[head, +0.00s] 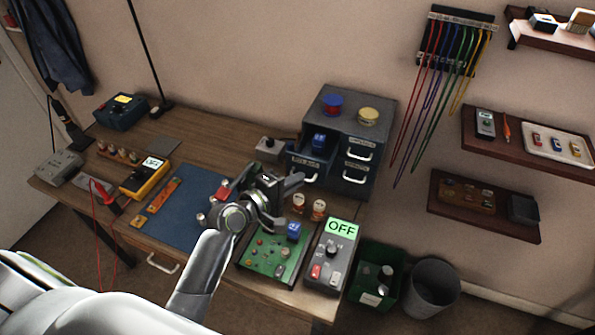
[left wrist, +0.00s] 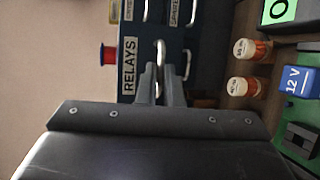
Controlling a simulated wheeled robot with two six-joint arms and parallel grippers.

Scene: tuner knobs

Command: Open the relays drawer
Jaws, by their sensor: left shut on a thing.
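The relays drawer (head: 306,161) is the upper left drawer of the dark blue cabinet (head: 375,118). It stands partly pulled out, with a blue block (head: 318,141) inside. Its RELAYS label (left wrist: 129,66) reads sideways in the left wrist view. My left gripper (head: 295,182) is in front of the drawer. In the left wrist view its fingers (left wrist: 162,88) are close together on the silver handle (left wrist: 160,52) of this drawer. The fingers partly hide the handle. My right gripper is not in view.
Two small jars (head: 309,206) stand in front of the cabinet. A green circuit board (head: 268,252) and a grey meter reading OFF (head: 334,255) lie nearer. A red spool (head: 332,102) and a yellow spool (head: 368,116) sit on the cabinet. A blue mat (head: 190,205) lies left.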

